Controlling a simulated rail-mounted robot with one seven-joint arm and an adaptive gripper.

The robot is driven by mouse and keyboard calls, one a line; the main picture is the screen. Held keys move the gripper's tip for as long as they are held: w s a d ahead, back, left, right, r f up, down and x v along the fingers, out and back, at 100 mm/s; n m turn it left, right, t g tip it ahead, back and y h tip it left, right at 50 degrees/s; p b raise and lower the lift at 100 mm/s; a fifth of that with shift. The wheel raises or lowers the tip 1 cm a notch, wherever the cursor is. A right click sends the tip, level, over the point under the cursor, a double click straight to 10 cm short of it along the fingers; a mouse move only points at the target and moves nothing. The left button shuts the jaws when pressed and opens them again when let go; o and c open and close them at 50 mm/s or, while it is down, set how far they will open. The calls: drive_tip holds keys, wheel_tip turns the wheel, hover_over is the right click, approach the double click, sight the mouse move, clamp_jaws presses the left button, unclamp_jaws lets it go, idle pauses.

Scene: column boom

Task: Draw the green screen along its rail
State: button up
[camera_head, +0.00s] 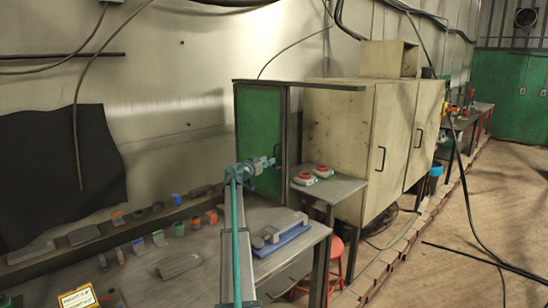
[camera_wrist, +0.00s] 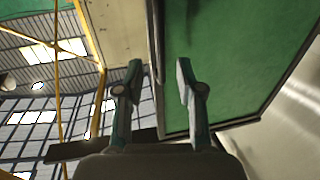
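The green screen (camera_head: 258,122) is an upright green panel in a dark frame, at the left side of the beige cabinet. A dark rail (camera_head: 312,86) runs along its top and on to the right across the cabinet front. In the wrist view the screen (camera_wrist: 235,60) fills the right side, with a dark upright handle bar (camera_wrist: 155,45) along its edge. My gripper (camera_head: 270,162) is in front of the screen's lower right part. In the wrist view my gripper (camera_wrist: 159,70) is open, and the bar shows between its two fingertips. I cannot tell whether either finger touches it.
A workbench (camera_head: 215,245) with several small blocks and a blue-based tool (camera_head: 280,237) lies below my arm. A small side table (camera_head: 335,188) with red-topped items stands right of the screen. The cabinet (camera_head: 340,135) stands behind the rail. A red stool (camera_head: 334,250) is below.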

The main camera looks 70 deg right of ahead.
sight(275, 157)
drive_tip(key=p+x, duration=0.1)
drive_tip(key=x, duration=0.5)
drive_tip(key=shift+s+d+p, duration=0.1)
drive_tip(key=shift+d+p, duration=0.2)
drive_tip(key=shift+p, duration=0.05)
drive_tip(key=shift+c, duration=0.3)
clamp_jaws()
